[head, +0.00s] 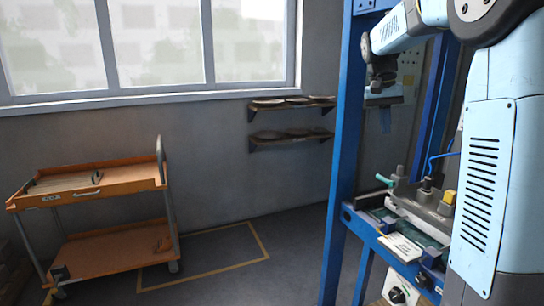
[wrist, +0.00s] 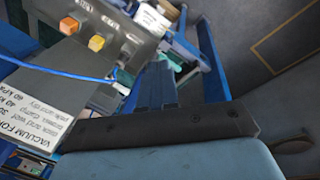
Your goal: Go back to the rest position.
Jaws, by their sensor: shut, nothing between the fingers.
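My gripper (head: 376,86) hangs at the end of my arm in the head view, small and dark, in front of the blue frame's upper part. In the wrist view its fingers (wrist: 157,85) stand close together beyond a dark bar. They are shut and hold nothing that I can see. The blue press frame (head: 347,150) rises beside my arm. A control box with orange buttons (wrist: 96,42) and a printed label sheet (wrist: 32,110) show at the left of the wrist view.
An orange two-shelf cart (head: 95,185) stands at the left by the wall. Two wall shelves (head: 290,137) carry plates. The machine bed (head: 415,222), with clamps and a teal handle, lies below my gripper. A yellow-marked floor area (head: 205,262) is clear in its middle.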

